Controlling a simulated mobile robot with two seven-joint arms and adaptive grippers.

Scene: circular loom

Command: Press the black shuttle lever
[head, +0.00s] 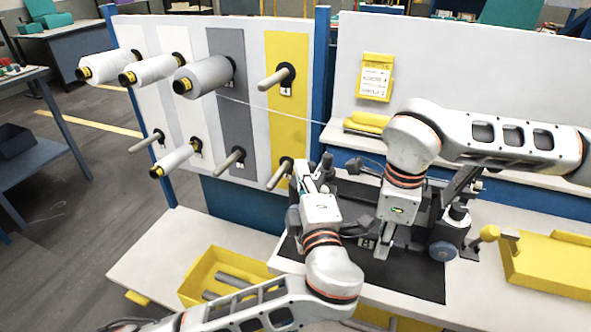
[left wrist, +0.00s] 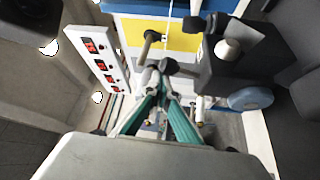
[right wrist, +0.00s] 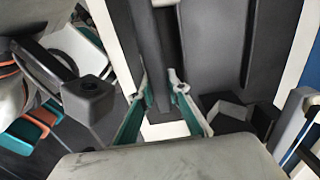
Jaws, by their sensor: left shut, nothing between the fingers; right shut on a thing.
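A black lever with a rounded knob (head: 353,164) sticks out to the left from the dark loom machine. In the left wrist view, a black knob (left wrist: 168,66) shows at the fingertips of my left gripper (left wrist: 158,84). I take it for the lever; whether they touch cannot be told. My left gripper (head: 312,168) is shut and empty, left of the lever in the head view. My right gripper (head: 384,245) points down over the machine. In the right wrist view its fingers (right wrist: 162,92) are shut on a dark grey bar (right wrist: 158,60).
Yarn spools (head: 205,75) sit on pegs of the panel at the left, and a thread runs right from one. A yellow bin (head: 195,283) with grey tubes is at the front left. A yellow box (head: 545,262) stands at the right. My two arms are close together over the black mat (head: 425,282).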

